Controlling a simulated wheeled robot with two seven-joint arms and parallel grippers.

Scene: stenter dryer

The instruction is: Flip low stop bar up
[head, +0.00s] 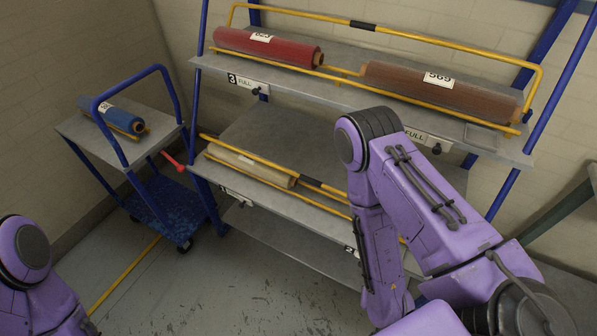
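The low stop bar (312,184) is a yellow bar with a black middle section on the rack's lower shelf (260,130). It runs low along the shelf, close to a cream roll (250,168). Its right part is hidden behind my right arm. The upper stop bar (430,40) is yellow with a black middle and stands raised above the upper shelf. My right arm reaches in front of the rack and its forearm hangs downward; its gripper is not visible. My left arm shows only at the lower left corner, with its gripper out of view.
A red roll (265,47) and a brown roll (440,90) lie on the upper shelf (330,85). A blue cart (160,205) with a blue roll (113,113) stands left of the rack. A red handle (173,162) sticks out between them. Floor in front is clear.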

